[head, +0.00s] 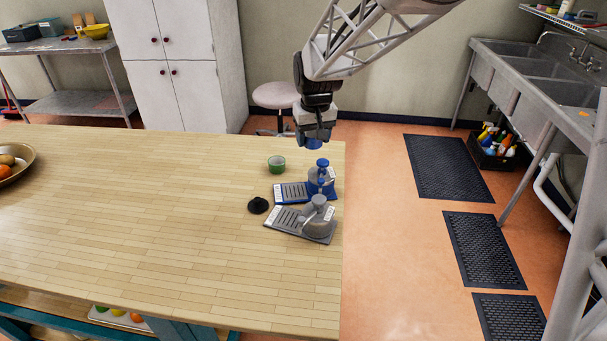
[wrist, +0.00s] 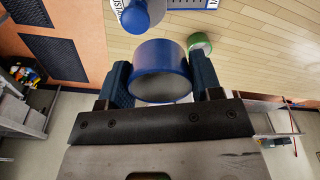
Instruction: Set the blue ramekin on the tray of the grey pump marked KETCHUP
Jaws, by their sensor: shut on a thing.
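The blue ramekin (wrist: 161,62) is between the two fingers of my gripper (wrist: 161,84) in the wrist view. My gripper (head: 314,146) is shut on it and holds it in the air, above and behind the pumps in the head view; only a bit of blue shows there. The grey pump (head: 318,212) stands near the table's right edge. Its flat grey tray (head: 291,226) extends to the left and looks empty. The writing on the grey pump is too small to read.
The blue pump (head: 322,180) with its blue tray (head: 277,197) stands just behind the grey one. The wooden table (head: 150,220) is clear to the left; a bowl of fruit (head: 30,163) is far left.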

